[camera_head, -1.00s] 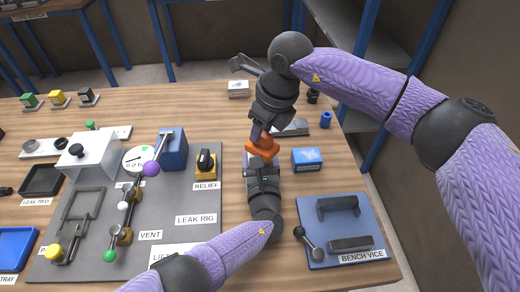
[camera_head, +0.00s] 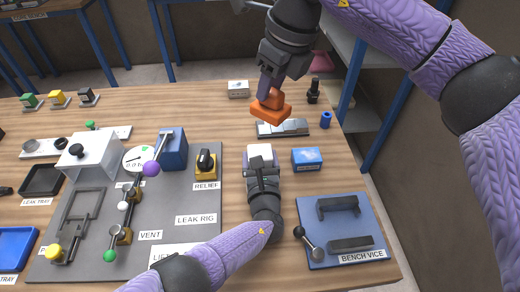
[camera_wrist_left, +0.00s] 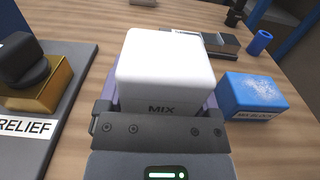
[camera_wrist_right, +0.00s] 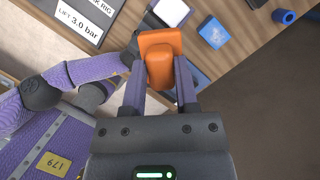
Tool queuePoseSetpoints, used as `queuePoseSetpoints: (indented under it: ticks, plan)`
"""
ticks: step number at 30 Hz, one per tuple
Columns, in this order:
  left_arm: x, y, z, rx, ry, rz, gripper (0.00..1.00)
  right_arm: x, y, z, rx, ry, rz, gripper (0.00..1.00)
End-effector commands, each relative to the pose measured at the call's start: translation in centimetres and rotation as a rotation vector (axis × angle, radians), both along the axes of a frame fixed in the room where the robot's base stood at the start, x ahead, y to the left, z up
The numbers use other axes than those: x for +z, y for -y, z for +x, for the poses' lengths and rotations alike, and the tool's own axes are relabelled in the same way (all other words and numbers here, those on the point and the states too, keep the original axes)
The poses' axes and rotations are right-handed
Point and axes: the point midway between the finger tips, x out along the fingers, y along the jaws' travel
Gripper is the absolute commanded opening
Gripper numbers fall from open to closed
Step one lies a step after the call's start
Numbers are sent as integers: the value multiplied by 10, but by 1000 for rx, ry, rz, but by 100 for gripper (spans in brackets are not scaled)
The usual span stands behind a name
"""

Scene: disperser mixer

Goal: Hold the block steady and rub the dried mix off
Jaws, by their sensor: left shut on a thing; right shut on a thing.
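A white block (camera_head: 260,150), marked MIX in the left wrist view (camera_wrist_left: 163,65), stands on the table. My left gripper (camera_head: 261,164) is shut on it from the front. The block's top looks plain white, with no residue that I can make out. My right gripper (camera_head: 268,90) is shut on an orange rubbing tool (camera_head: 271,110) and holds it in the air, apart from the block and beyond it. The tool also shows between the fingers in the right wrist view (camera_wrist_right: 160,58).
A blue block (camera_head: 307,159) with a speckled top stands just right of the white one. A metal-topped holder (camera_head: 283,128) lies behind. The leak rig (camera_head: 196,205) is to the left, the bench vice (camera_head: 340,235) to the front right. A blue cylinder (camera_head: 326,120) stands near the right edge.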

Motion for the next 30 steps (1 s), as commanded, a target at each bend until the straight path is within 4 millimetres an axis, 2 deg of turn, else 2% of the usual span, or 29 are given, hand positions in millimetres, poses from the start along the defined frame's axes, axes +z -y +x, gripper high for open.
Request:
queuePoseSetpoints:
  ticks: [1, 2, 10, 17, 22, 23, 24, 30]
  plan:
    - [0, 0, 0, 0, -1, 0, 86, 0, 0, 0, 0, 0, 0, 0]
    - [0, 0, 0, 0, -1, 0, 91, 0, 0, 0, 0, 0, 0, 0]
    - [1, 0, 0, 0, 0, 0, 91, 1, 0, 0, 0, 0, 0, 0]
    - [13, 0, 0, 1, 0, 0, 91, 13, 0, -1, 0, 4, 0, 0]
    - [12, 0, 0, 0, -1, 0, 91, 11, 0, 0, 0, 3, 0, 0]
    - [12, 0, 0, 0, -1, 0, 93, 11, 0, -1, 0, 3, 0, 0]
    - [12, 0, 0, 0, -1, 0, 100, 11, 0, -1, 0, 3, 0, 0]
    - [12, 0, 0, 0, 0, 0, 100, 11, 0, -1, 0, 4, 1, 0]
